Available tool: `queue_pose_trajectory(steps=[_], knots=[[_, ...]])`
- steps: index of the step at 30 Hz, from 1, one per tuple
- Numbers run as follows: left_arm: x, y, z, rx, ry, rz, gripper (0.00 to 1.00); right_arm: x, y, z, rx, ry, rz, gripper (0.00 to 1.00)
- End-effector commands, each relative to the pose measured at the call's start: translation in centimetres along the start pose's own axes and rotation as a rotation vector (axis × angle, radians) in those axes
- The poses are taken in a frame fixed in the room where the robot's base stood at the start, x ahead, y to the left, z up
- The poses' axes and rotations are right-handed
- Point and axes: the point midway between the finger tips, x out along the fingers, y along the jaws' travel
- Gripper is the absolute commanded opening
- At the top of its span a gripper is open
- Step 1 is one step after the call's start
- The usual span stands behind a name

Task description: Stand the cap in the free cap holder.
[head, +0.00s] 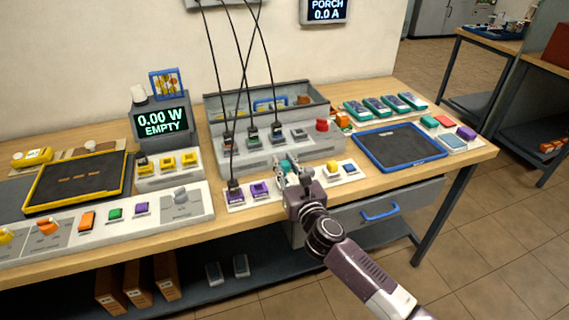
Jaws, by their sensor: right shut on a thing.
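My right gripper (291,173) is over the white strip of holders (220,207) along the front of the bench. It is shut on a small teal thing (285,165), which looks like the cap; the fingers hide most of it. Purple caps (260,189) stand in the strip left of the gripper. A yellow cap (333,166) and a blue cap (350,169) stand to its right. The gripper covers the strip's middle, so I cannot tell which holder there is free or whether the cap touches it. My left gripper is not in view.
Behind the strip is a grey panel (250,155) with black cables plugged in and a red knob (322,125). A blue-rimmed tray (358,143) lies to the right, empty. A yellow-rimmed tray (40,204) and a display reading EMPTY (161,122) are at left.

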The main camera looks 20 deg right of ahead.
Motion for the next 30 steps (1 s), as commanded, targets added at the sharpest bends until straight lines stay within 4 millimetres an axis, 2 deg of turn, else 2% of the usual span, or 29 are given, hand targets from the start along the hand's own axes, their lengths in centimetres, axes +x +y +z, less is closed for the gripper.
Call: queue_pose_trajectory(steps=[23,24,25,26,30], knots=[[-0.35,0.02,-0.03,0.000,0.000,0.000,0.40,0.00,-0.02,-0.15,0.000,0.000,0.000,0.06],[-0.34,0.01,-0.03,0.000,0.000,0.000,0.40,0.00,-0.02,-0.17,0.000,0.000,0.000,0.21],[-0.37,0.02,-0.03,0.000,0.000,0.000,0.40,0.00,-0.02,-0.12,0.000,0.000,0.000,0.25],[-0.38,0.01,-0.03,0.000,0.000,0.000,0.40,0.00,-0.02,-0.12,0.000,0.000,0.000,0.28],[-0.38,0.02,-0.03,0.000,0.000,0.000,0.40,0.00,-0.02,-0.12,0.000,0.000,0.000,0.28]])
